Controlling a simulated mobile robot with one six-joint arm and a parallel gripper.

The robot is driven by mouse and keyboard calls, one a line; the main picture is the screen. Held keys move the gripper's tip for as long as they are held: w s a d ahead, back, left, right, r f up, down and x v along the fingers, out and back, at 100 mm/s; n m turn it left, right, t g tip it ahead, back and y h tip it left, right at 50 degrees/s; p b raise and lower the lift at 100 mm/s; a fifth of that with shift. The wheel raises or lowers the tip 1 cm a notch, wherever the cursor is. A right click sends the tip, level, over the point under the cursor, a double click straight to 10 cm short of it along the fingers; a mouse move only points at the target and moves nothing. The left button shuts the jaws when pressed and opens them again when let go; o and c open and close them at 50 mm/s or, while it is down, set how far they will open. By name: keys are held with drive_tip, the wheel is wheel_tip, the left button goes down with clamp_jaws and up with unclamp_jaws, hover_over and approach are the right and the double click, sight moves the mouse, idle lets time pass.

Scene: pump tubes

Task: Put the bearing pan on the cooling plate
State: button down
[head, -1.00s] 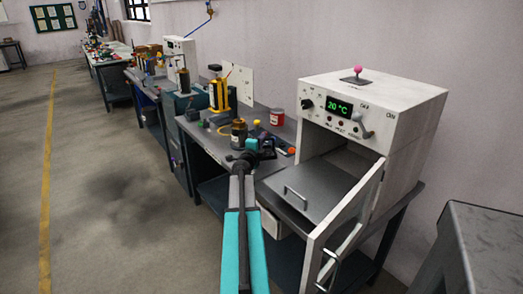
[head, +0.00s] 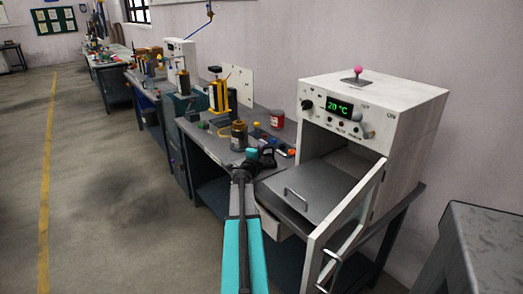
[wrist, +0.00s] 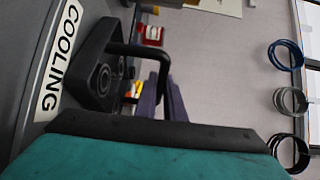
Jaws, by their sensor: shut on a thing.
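The bearing pan (wrist: 99,80) is a dark block with ringed round shapes on its face and a black bent handle. In the wrist view it is beside the white COOLING label. The cooling plate (wrist: 25,45) appears as the grey surface carrying that label. I cannot tell whether the pan touches it or hangs just above it. My gripper (wrist: 163,98) is shut on the pan's handle. In the head view my gripper (head: 243,172) is at the bench's front edge, with the dark pan (head: 267,157) just beyond it. My arm hides the bench part below.
A white oven (head: 375,105) reading 20 °C stands at the right, its door (head: 345,225) open towards me. A red can (head: 277,119), a dark jar (head: 239,135) and small coloured items crowd the bench behind. Rings (wrist: 290,100) hang on the wall. The floor at left is clear.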

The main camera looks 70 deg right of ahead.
drive_tip(key=c, duration=1.8)
unclamp_jaws()
drive_tip(key=shift+c, duration=0.2)
drive_tip(key=shift+r, duration=0.1)
drive_tip(key=shift+s+a, duration=0.25)
drive_tip(key=shift+a, duration=1.75)
drive_tip(key=shift+s+a, duration=0.2)
drive_tip(key=shift+a, duration=1.8)
drive_tip(key=shift+s+a, duration=0.25)
drive_tip(key=shift+a, duration=1.75)
drive_tip(key=shift+w, duration=0.1)
